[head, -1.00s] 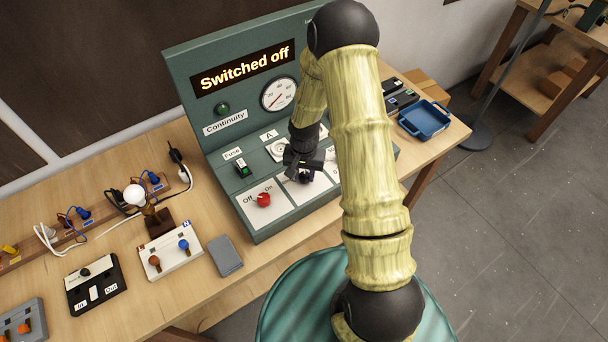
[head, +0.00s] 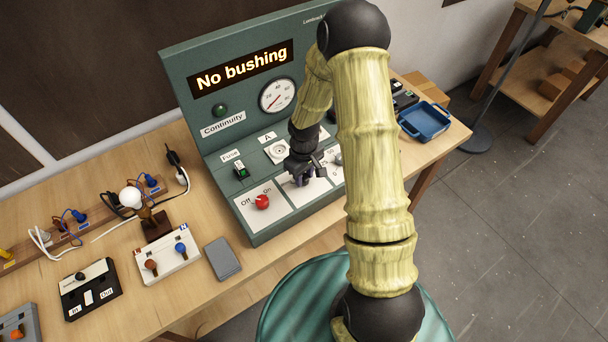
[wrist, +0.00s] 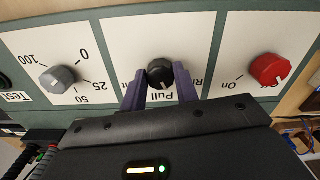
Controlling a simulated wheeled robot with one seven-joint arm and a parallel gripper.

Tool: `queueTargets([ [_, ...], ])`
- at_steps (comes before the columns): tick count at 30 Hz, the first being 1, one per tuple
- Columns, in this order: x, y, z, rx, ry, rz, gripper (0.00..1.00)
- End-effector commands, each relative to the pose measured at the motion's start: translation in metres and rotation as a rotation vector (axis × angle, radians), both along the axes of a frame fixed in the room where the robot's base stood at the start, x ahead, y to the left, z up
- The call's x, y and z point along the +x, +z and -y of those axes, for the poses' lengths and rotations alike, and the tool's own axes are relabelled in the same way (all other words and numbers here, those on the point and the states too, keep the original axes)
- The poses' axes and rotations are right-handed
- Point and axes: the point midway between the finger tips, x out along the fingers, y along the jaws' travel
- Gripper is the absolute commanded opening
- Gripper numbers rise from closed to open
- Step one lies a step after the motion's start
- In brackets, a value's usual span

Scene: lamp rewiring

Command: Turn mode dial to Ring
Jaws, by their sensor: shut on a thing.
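The black mode dial (wrist: 160,73) sits on a white plate of the green test panel (head: 204,138). In the wrist view its light mark appears to point toward the "Pull" label (wrist: 168,97). A label starting with "R" shows beside it, mostly hidden by a finger. My gripper (wrist: 160,84) is shut on the mode dial, one purple finger on each side. In the head view my gripper (head: 301,180) covers the dial. The panel display (head: 240,69) reads "No bushing".
A red Off/On knob (wrist: 270,69) and a grey numbered dial (wrist: 57,78) stand on either side of the mode dial. A grey block (head: 222,258) and a white box with two knobs (head: 168,258) lie on the table. A blue tray (head: 425,121) stands right.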

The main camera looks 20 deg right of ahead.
Motion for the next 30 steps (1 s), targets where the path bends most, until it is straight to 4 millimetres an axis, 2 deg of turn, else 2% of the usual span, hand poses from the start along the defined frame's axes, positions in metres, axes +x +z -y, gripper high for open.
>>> queueTargets([
  [1,0.005,0.0031,-0.0005,0.002,0.045,0.015,0.07],
  [18,0.0061,0.004,-0.0011,0.001,0.538,0.017,0.07],
  [30,0.0065,0.0037,-0.0017,0.001,0.667,0.018,0.07],
])
